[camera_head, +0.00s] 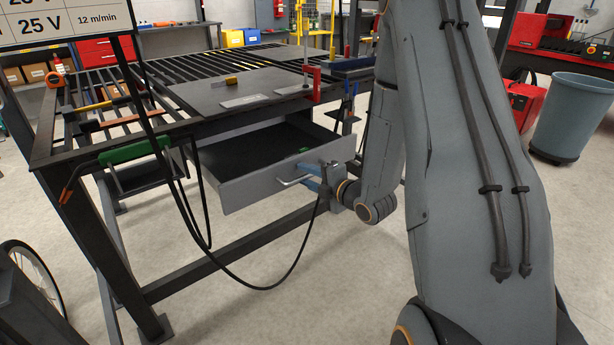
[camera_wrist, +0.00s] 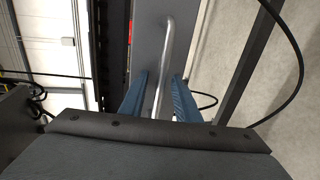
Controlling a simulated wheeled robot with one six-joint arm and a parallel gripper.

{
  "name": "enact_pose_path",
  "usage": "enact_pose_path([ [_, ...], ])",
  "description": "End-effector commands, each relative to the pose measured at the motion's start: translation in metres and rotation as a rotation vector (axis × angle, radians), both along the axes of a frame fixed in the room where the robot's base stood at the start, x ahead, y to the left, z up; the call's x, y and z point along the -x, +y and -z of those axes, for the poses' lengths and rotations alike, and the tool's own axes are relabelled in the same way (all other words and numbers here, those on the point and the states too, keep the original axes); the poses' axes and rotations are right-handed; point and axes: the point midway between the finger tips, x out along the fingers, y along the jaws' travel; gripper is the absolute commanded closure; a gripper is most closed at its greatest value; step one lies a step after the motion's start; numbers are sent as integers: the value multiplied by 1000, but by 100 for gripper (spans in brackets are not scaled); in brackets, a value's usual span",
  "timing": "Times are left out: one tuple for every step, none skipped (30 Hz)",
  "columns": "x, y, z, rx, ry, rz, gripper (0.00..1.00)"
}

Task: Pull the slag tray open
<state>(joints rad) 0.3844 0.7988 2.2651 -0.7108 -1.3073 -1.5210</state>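The slag tray (camera_head: 250,184) is a grey drawer under the dark slatted welding table (camera_head: 110,141). It stands out from the table, with its dark inside showing. A silver bar handle (camera_head: 291,182) is on its front; it also shows in the wrist view (camera_wrist: 168,45). My gripper (camera_head: 308,177) is at the handle, its blue fingers on either side of the bar. In the wrist view my gripper (camera_wrist: 161,77) shows gaps between the bar and both fingers. The handle's far end is partly hidden by the fingers in the head view.
A black cable (camera_head: 262,287) hangs in a loop in front of the table. A grey bin (camera_head: 573,115) stands at the right. The floor before the tray is mostly clear.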

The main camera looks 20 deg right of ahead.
Motion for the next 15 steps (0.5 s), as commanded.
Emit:
enact_pose_path([
  [0, 0, 0, 0, 0, 0, 71],
  [0, 0, 0, 0, 0, 0, 71],
  [0, 0, 0, 0, 0, 0, 71],
  [0, 0, 0, 0, 0, 0, 71],
  [0, 0, 0, 0, 0, 0, 71],
  [0, 0, 0, 0, 0, 0, 71],
  [1, -1, 0, 0, 0, 1, 71],
  [2, -1, 0, 0, 0, 1, 71],
  [5, -2, -1, 0, 1, 1, 71],
  [8, -3, -1, 0, 1, 1, 71],
  [11, -4, -2, -1, 1, 1, 71],
  [16, -6, -3, -1, 0, 3, 71],
  [21, -8, -4, -1, 0, 4, 71],
  [26, -9, -5, -2, 2, 4, 71],
  [32, -12, -7, 0, 1, 3, 71],
])
